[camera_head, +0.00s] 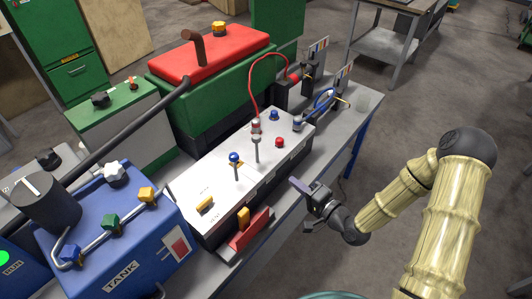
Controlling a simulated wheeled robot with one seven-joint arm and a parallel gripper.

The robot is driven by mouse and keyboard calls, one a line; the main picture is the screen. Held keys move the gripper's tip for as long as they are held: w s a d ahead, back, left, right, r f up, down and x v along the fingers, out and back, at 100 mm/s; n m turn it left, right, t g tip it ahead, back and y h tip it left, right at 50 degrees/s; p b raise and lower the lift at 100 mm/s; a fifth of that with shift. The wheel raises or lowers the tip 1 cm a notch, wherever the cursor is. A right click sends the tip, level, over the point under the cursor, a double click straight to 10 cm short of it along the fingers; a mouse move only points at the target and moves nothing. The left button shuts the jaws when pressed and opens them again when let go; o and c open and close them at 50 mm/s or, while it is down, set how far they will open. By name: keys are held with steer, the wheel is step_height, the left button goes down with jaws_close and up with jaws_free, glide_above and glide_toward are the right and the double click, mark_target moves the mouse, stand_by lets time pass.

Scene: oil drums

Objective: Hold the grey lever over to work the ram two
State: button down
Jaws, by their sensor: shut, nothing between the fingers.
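My gripper (299,186) is shut and empty, in front and to the right of the box, apart from the grey lever. Two small rams with scale plates stand at the bench's far right: one (294,77) with a red hose, one (327,102) with a blue hose. I cannot tell which is ram two.
A yellow-handled red part (249,232) sticks out at the box's front. A blue tank (120,235) stands left, a red-topped green engine (215,70) behind. The floor at right is open.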

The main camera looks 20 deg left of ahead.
steer(key=m+t+y, duration=0.1)
steer(key=r+m+t, duration=0.1)
steer(key=m, duration=0.1)
steer(key=shift+s+a+r+y, duration=0.1)
steer(key=shift+s+r+y, duration=0.15)
steer(key=shift+y, duration=0.15)
steer(key=p, duration=0.4)
glide_toward(257, 150)
steer(key=w+a+r, duration=0.3)
steer(key=a+r, duration=0.1)
steer(key=r, duration=0.1)
steer(key=shift+w+a+r, duration=0.2)
steer(key=shift+a, duration=0.1)
